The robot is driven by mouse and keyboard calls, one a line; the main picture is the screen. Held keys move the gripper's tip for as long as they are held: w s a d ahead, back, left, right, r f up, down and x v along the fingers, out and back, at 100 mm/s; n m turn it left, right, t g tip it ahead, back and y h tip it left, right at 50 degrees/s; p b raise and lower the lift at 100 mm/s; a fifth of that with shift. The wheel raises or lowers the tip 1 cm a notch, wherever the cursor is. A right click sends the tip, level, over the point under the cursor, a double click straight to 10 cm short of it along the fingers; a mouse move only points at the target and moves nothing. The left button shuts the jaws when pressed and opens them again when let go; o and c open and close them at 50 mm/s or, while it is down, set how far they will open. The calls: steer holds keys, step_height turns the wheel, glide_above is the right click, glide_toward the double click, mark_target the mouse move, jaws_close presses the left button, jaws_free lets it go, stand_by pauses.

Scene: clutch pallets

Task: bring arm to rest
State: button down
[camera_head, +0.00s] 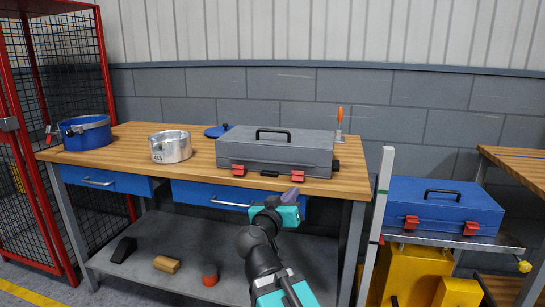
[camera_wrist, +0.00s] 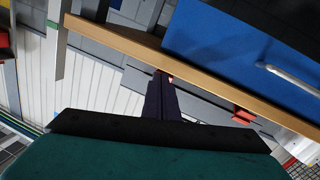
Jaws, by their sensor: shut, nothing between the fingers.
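My gripper (camera_head: 290,195) is in front of the workbench edge, at the right part of the bench in the head view. My arm, black and teal, rises from the bottom of that view. In the wrist view the dark fingers (camera_wrist: 161,98) are together with nothing between them. The wooden workbench (camera_head: 200,188) has two blue drawers. A closed grey case (camera_head: 262,150) with red latches lies on it, behind my gripper in the head view.
A blue pot (camera_head: 85,135), a metal pot (camera_head: 171,148) and a blue lid (camera_head: 218,131) are on the bench. A blue case (camera_head: 440,205) rests on a cart at right. A red mesh cage (camera_head: 75,70) stands at left. The lower shelf (camera_head: 150,262) holds several small items.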

steer(key=w+d+f+g+p, duration=0.1)
steer(key=d+f+g+p, duration=0.2)
steer(key=d+f+p, duration=0.45)
steer(key=s+d+f+g+p, duration=0.3)
steer(key=s+d+f, duration=0.1)
steer(key=f, duration=0.4)
steer(key=s+d+f+g+p, duration=0.2)
steer(key=s+d+f, duration=0.2)
steer(key=f, duration=0.5)
steer(key=s+d+f+g+p, duration=0.3)
steer(key=s+f, duration=0.1)
steer(key=f, duration=0.4)
steer(key=s+f+g+y+p, duration=0.1)
steer(key=s+f+g+p, duration=0.1)
steer(key=s+f, duration=0.35)
steer(key=s+d+f+g+y+p, duration=0.1)
steer(key=s+f+g+p, duration=0.15)
steer(key=s, duration=0.65)
steer(key=s+f+g+y+p, duration=0.1)
steer(key=s+f+g+p, duration=0.15)
steer(key=s+f, duration=0.35)
steer(key=s+a+f+n+g+y, duration=0.1)
steer(key=s+a+n+g+y, duration=0.1)
steer(key=s+a, duration=0.6)
steer(key=s+g+y, duration=0.1)
steer(key=s+y, duration=0.1)
steer(key=s, duration=0.1)
steer(key=shift+s+f, duration=0.15)
steer(key=shift+s, duration=0.2)
